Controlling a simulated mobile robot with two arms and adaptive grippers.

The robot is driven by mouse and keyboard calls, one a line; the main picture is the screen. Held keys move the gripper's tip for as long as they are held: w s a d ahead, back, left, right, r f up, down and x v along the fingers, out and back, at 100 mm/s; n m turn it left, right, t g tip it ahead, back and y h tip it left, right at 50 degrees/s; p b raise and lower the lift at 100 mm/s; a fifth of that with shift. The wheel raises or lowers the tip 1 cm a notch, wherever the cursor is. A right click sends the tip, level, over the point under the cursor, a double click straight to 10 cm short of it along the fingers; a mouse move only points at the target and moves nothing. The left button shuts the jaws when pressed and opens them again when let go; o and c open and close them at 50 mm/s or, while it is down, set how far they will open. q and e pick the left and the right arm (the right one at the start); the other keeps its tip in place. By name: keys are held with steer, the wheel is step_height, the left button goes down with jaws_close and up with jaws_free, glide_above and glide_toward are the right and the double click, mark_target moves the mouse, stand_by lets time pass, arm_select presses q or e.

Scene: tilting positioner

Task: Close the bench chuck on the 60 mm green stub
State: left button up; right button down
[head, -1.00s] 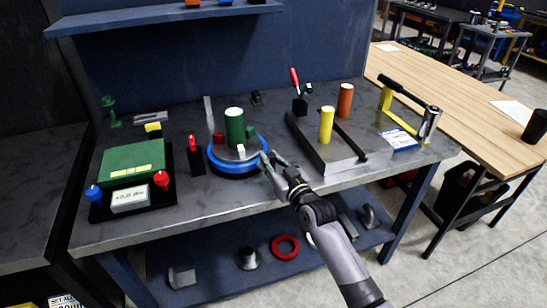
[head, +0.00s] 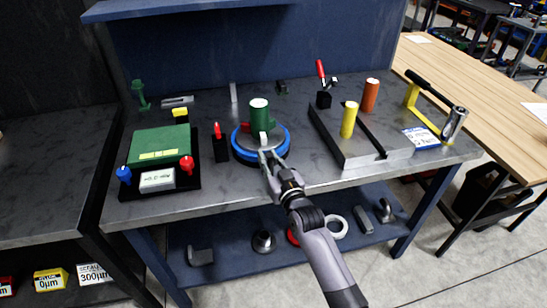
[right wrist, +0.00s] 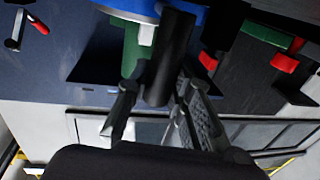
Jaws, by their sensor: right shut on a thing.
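The green stub (head: 259,112) stands upright in the middle of the bench chuck, which has a blue ring (head: 240,154). Around the stub are a red jaw (head: 245,127) on the left and a pale jaw (head: 264,138) in front. I cannot tell whether the jaws touch the stub. My right gripper (head: 266,157) is at the front of the ring. In the right wrist view its fingers (right wrist: 158,92) are shut on a dark bar (right wrist: 176,50) beside the blue ring (right wrist: 138,8). My left gripper is out of view.
To the right is a grey fixture (head: 350,160) with a yellow cylinder (head: 348,120). An orange cylinder (head: 370,95) stands behind it.

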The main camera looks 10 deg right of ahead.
steer(key=shift+a, duration=0.2)
steer(key=c, duration=1.4)
jaws_free()
steer(key=shift+a, duration=0.1)
steer(key=shift+s+d, duration=0.15)
steer(key=shift+d, duration=0.05)
steer(key=s, duration=0.3)
steer(key=s+d, duration=0.1)
steer(key=s, duration=0.3)
steer(key=s+d, duration=0.1)
steer(key=s, duration=0.3)
steer(key=shift+s+d, duration=0.15)
steer(key=shift+s, duration=0.1)
